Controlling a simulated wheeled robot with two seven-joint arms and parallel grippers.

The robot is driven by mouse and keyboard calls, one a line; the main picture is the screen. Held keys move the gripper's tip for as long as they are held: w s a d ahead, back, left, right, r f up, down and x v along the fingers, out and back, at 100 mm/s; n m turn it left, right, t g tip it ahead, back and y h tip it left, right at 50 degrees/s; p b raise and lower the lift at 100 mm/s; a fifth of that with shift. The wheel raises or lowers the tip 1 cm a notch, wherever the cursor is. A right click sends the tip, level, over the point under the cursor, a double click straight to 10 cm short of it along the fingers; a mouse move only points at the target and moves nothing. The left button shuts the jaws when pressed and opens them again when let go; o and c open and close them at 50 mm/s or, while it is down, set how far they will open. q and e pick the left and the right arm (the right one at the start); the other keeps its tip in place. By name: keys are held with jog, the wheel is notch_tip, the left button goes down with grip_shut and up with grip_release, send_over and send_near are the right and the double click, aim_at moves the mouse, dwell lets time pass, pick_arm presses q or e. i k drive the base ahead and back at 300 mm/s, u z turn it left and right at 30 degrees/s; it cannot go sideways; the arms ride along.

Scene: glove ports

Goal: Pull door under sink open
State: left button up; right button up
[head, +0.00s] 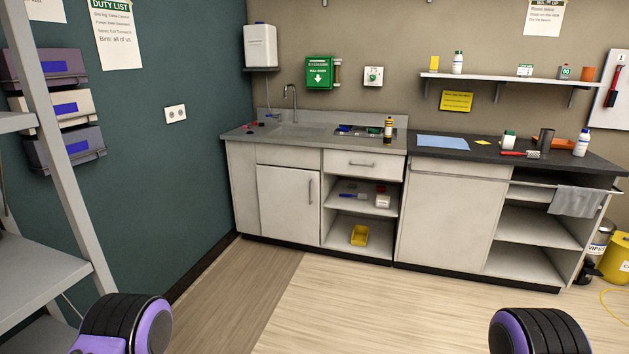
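The door under the sink (285,204) is a pale grey panel in the left part of the counter. It looks closed, with a vertical bar handle (309,190) near its right edge. The sink (298,130) and its tall curved tap (291,103) are set in the grey worktop above it. Dark and purple parts of my two arms show at the bottom left and bottom right. Neither gripper's fingers show, and both arms are well short of the counter.
Open shelves (361,207) with a yellow bin (359,235) stand right of the door. A grey metal rack (62,150) stands at the near left. A black worktop (480,147) with bottles and a towel (577,201) is at the right. The wooden floor before the counter is clear.

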aim_at(289, 199)
jog(key=u, duration=0.25)
jog(key=i, duration=2.7)
jog(key=z, duration=0.5)
jog(key=i, duration=0.85)
jog(key=z, duration=0.15)
